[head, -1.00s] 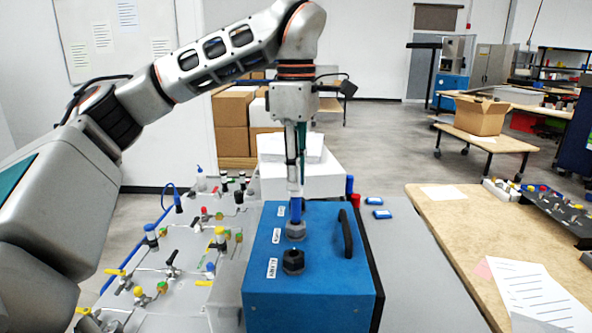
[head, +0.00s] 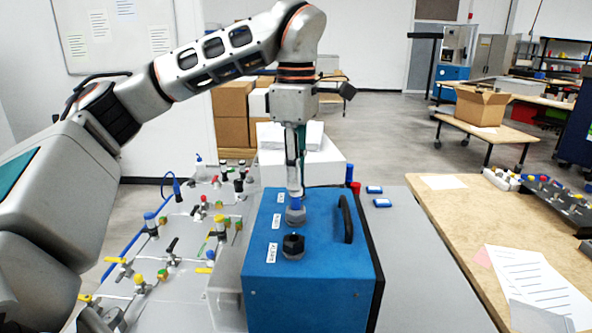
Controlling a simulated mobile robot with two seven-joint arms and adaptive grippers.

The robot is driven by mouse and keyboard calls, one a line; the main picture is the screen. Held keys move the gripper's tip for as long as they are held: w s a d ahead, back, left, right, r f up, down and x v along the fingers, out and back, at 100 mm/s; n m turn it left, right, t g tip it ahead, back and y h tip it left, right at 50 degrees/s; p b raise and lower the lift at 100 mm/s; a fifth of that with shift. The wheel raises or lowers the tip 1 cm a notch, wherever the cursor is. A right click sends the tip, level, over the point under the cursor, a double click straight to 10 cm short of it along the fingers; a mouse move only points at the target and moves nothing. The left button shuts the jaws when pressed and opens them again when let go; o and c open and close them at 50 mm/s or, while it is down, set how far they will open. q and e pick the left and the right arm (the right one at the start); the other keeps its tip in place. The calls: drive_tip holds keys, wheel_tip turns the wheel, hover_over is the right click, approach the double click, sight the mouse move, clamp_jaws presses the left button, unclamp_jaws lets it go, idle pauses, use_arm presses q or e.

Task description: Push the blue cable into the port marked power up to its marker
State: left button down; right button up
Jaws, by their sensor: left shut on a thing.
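A blue analyser box (head: 312,285) stands on the grey bench, with a black handle on its top. The blue cable (head: 296,202) stands upright in a grey port fitting (head: 295,216) on the box top. My left gripper (head: 295,189) points straight down and is shut on the cable just above that fitting. Only a short blue length shows between fingertips and fitting; I cannot make out a marker on it. A nearer dark port fitting (head: 293,245) is empty. Small white labels (head: 276,221) sit left of the fittings, too small to read. My right gripper is not in view.
A panel with valves and fittings (head: 180,262) lies left of the box. A white block (head: 325,172) and blue and red cylinders (head: 356,188) stand behind it. Two small blue items (head: 382,203) lie on the clear bench at right. A wooden table (head: 450,210) is further right.

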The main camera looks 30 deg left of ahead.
use_arm(q)
drive_tip(key=shift+f+b, duration=0.35)
drive_tip(key=shift+f, duration=0.9)
drive_tip(key=c, duration=2)
unclamp_jaws()
drive_tip(key=shift+o, duration=0.2)
wheel_tip(320, 180, up, 2)
drive_tip(key=p, duration=0.3)
drive_tip(key=shift+r, duration=2.5)
